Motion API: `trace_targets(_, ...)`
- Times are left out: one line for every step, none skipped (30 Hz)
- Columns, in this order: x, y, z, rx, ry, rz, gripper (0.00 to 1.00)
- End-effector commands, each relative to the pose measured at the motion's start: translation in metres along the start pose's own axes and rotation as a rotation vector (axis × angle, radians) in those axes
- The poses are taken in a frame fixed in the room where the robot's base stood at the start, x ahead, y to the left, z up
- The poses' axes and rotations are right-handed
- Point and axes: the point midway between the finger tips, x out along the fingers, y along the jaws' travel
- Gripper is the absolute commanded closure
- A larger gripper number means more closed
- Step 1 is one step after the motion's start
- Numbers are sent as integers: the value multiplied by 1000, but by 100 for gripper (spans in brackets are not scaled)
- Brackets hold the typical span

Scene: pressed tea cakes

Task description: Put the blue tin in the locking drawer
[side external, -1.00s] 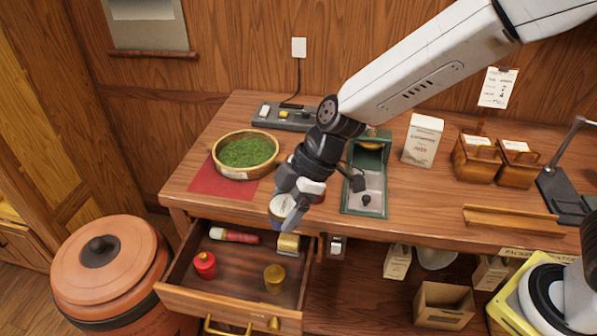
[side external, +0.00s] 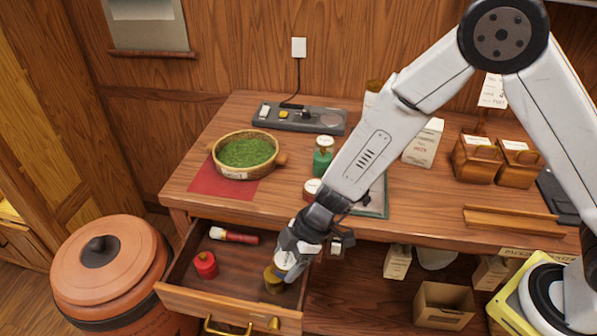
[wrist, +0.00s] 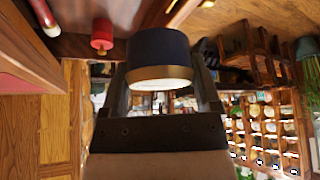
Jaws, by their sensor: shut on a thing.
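The blue tin (wrist: 157,50) is dark blue with a gold rim and a pale end in the wrist view. My gripper (side external: 286,258) is shut on it, with one finger on each side. In the side view only the tin's pale end (side external: 283,260) shows clearly; fingers hide the rest. The drawer (side external: 228,306) under the counter is pulled open. My gripper and the tin are over its right part, close to a yellow tin (side external: 272,282). I cannot tell whether the blue tin touches the drawer floor or the yellow tin.
A red tin (side external: 205,265) and a red tube with a white end (side external: 233,236) are in the drawer. On the counter stand a bowl of green leaves (side external: 245,153), a green tin (side external: 323,157) and a red tin (side external: 312,188). The drawer's middle has free floor.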

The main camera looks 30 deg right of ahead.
Motion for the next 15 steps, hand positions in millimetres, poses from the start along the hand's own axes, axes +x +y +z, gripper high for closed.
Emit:
trace_targets(7,0,4,1,-1,-2,80)
trace_targets(10,0,6,2,0,-2,80)
trace_targets(14,0,8,1,0,-2,80)
trace_targets(16,0,9,1,0,-2,80)
trace_targets(18,0,10,0,0,-2,80)
trace_targets(20,0,11,0,1,-1,80)
trace_targets(22,0,12,-1,1,0,80)
trace_targets(23,0,13,-1,1,0,80)
trace_targets(24,0,13,-1,1,0,80)
trace_targets(24,0,14,-1,1,0,80)
trace_targets(24,0,14,-2,1,0,80)
trace_targets(24,0,14,-2,1,1,80)
trace_targets(24,0,14,-2,1,1,80)
trace_targets(25,1,13,-2,1,1,80)
trace_targets(25,1,13,-2,1,1,80)
